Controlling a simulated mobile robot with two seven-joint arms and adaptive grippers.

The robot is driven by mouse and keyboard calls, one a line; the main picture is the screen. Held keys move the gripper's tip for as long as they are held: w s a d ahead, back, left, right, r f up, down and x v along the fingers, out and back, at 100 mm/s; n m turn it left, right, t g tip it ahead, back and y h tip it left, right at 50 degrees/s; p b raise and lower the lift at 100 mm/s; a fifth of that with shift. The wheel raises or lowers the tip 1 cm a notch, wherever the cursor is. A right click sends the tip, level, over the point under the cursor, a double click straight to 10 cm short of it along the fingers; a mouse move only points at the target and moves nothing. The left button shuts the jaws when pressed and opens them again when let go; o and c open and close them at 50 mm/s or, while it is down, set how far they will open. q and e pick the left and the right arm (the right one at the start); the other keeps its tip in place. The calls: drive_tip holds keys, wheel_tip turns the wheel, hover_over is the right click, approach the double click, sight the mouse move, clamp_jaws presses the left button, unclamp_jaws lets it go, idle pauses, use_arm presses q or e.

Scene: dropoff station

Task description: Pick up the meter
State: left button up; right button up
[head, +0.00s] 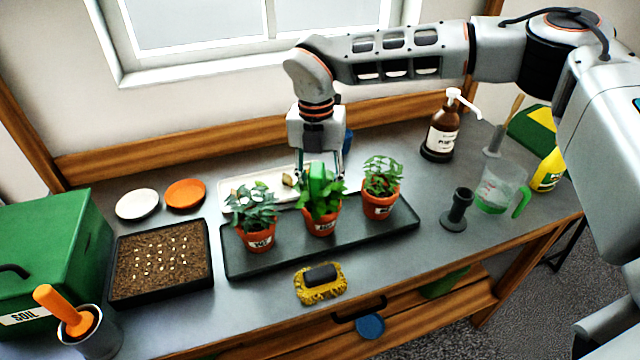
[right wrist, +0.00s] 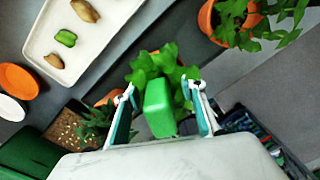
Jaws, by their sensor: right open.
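The meter (head: 318,178) is a green block standing in the middle potted plant (head: 321,224), partly hidden by leaves. In the right wrist view the meter (right wrist: 158,108) shows as a bright green block between my two fingers. My right gripper (head: 320,165) points down over the middle plant. It also shows in the right wrist view (right wrist: 160,92), open, with a finger on each side of the meter and gaps visible. I cannot tell how far down the fingers reach along it. My left gripper is not in view.
Potted plants stand close on the left (head: 259,235) and right (head: 380,204) in the dark tray (head: 290,258). A white tray (head: 238,181) lies behind. A brush (head: 320,290) lies in front. A pump bottle (head: 442,130) and measuring jug (head: 497,186) stand right.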

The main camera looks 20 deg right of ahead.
clamp_jaws()
drive_tip(key=shift+r, duration=0.1)
use_arm(q)
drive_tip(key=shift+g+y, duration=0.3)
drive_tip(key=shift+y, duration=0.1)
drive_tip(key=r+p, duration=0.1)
drive_tip(key=p, duration=0.1)
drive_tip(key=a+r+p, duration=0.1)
drive_tip(key=p, duration=0.1)
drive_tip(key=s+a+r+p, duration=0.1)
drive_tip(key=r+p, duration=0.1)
drive_tip(key=shift+p, duration=0.35)
use_arm(e)
wheel_tip(320, 180, up, 27)
idle(0.4)
